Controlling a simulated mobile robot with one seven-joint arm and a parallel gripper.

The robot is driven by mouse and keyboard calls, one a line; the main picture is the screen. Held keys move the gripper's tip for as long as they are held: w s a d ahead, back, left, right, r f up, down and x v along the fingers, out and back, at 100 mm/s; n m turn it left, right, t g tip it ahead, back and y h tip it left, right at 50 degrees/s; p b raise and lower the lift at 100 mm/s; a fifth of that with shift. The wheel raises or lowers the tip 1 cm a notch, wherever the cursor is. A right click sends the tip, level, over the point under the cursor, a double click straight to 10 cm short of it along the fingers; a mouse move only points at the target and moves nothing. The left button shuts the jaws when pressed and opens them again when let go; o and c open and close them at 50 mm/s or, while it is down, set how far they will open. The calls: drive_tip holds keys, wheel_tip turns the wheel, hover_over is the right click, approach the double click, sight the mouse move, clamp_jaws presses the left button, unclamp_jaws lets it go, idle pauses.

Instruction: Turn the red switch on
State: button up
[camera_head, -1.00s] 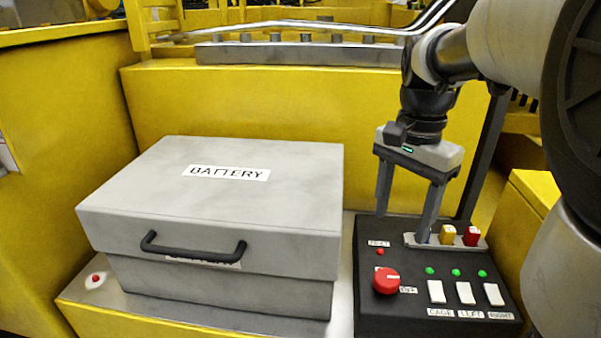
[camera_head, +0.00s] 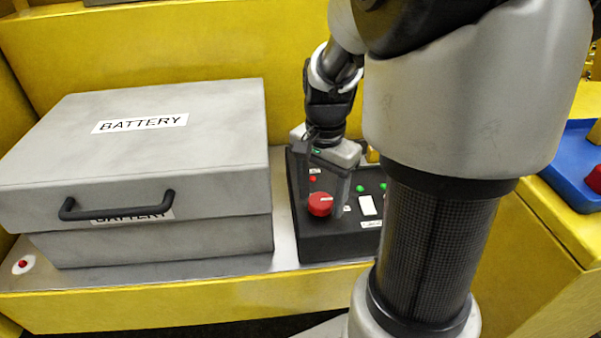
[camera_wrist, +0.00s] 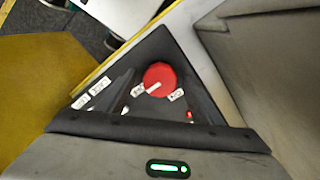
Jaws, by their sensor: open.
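The red rotary switch (camera_head: 320,204) is a round knob at the front left of the black control panel (camera_head: 330,247). In the wrist view the red switch (camera_wrist: 160,74) is in clear sight, with a white pointer mark directed down-left toward one of two small labels beside it; the lettering is unreadable. My gripper (camera_head: 322,198) is open and points down over the panel, its fingers close around the switch's sides in the head view. I cannot tell whether they touch it.
A grey battery box (camera_head: 135,160) with a black handle (camera_head: 117,205) stands close left of the panel. White buttons (camera_head: 368,204) and green lights (camera_head: 360,188) lie right of the switch. My arm hides the panel's right part. A blue object (camera_head: 566,165) is far right.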

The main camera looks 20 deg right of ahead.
drive_tip(key=c, duration=1.1)
drive_tip(key=shift+o, duration=0.2)
drive_tip(key=n, duration=0.4)
drive_tip(key=shift+n+b, duration=0.3)
drive_tip(key=n, duration=0.4)
drive_tip(key=shift+b, duration=0.3)
drive_tip(key=n, duration=0.5)
drive_tip(key=shift+r, duration=0.1)
drive_tip(key=shift+w+n+b, duration=0.1)
drive_tip(key=shift+n+b, duration=0.35)
drive_tip(key=shift+n, duration=1.75)
